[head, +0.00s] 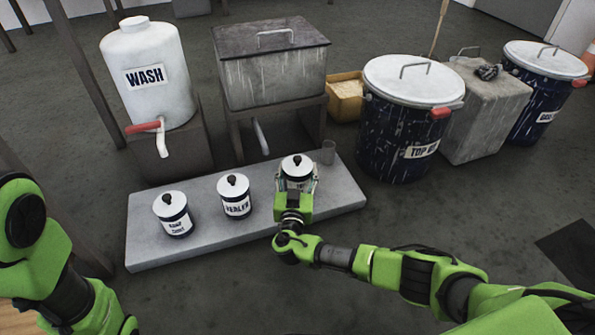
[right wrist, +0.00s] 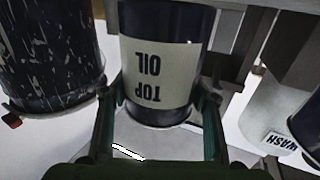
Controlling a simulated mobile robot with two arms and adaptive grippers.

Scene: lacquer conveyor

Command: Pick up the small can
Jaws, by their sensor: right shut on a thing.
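The small can (head: 298,165), white-lidded with a dark knob, is at the right part of the grey slab (head: 346,195). In the right wrist view it is a dark can (right wrist: 160,22) with a pale label reading TOP OIL, seen upside down. My right gripper (head: 297,186) is shut on it, one finger on each side, as the right wrist view also shows (right wrist: 160,108). The gripper hides its lower front in the head view; I cannot tell whether its base touches the slab. My left arm shows at the left edge, its gripper out of view.
The sealer can (head: 236,204) and another labelled can (head: 174,222) stand left on the slab. Behind are the WASH tank (head: 149,95), a grey lidded box (head: 270,75) and the large drum (head: 395,110).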

